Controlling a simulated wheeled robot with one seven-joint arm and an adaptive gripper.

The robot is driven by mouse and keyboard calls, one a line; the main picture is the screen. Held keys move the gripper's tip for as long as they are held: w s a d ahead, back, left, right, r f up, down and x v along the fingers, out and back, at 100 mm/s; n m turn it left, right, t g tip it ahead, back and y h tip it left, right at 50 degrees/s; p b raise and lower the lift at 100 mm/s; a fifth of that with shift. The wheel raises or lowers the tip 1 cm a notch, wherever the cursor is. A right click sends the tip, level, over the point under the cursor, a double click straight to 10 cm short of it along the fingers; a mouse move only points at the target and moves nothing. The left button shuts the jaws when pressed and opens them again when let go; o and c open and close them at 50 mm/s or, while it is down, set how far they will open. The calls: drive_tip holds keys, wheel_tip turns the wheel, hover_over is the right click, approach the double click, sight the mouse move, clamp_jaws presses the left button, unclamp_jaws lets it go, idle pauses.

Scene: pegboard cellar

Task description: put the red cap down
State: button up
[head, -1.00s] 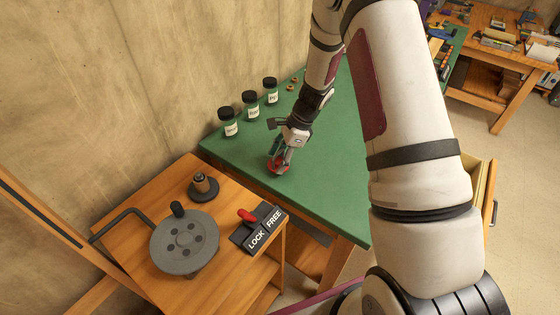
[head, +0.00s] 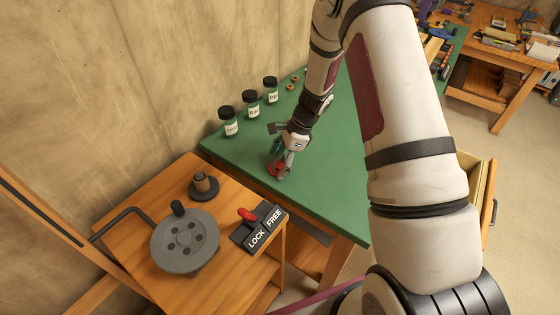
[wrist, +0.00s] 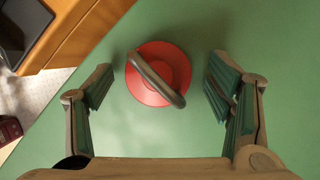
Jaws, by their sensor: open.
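The red cap (wrist: 150,93) is a round red disc with a grey bar handle across its top. It rests on the green bench top (wrist: 185,140). In the wrist view my gripper (wrist: 157,85) is open, with one finger on each side of the cap and a gap on both sides. In the head view my gripper (head: 281,173) is low over the near left part of the green top. The red cap also shows there (head: 273,169), partly hidden by the fingers.
Three labelled jars (head: 250,104) stand along the wall side of the green top. A wooden stand with a grey crank wheel (head: 185,241), a small spindle (head: 202,185) and a red-handled LOCK/FREE lever (head: 247,215) adjoins the near left. The green top right of my gripper is clear.

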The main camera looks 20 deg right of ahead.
drive_tip(key=s+d+r+n, duration=0.1)
drive_tip(key=s+r+n, duration=0.15)
drive_tip(key=r, duration=0.85)
drive_tip(key=s+r+n, duration=0.2)
drive_tip(key=s+r, duration=0.1)
drive_tip(key=r, duration=0.7)
drive_tip(key=s+r+n+t+h, duration=0.1)
drive_tip(key=s+r+n, duration=0.3)
drive_tip(key=s, duration=0.4)
drive_tip(key=s+a+r+n+t+h, duration=0.1)
drive_tip(key=s+r+n+h, duration=0.1)
drive_tip(key=s+r+n, duration=0.3)
drive_tip(key=s+a+r+n+t+h, duration=0.1)
drive_tip(key=s+r+n, duration=0.3)
drive_tip(key=s, duration=0.6)
drive_tip(key=n+t, duration=0.1)
drive_tip(key=n, duration=0.1)
drive_tip(key=shift+s+a+r+n+h, duration=0.2)
drive_tip(key=shift+s+r+n+h, duration=0.15)
drive_tip(key=shift+h, duration=0.05)
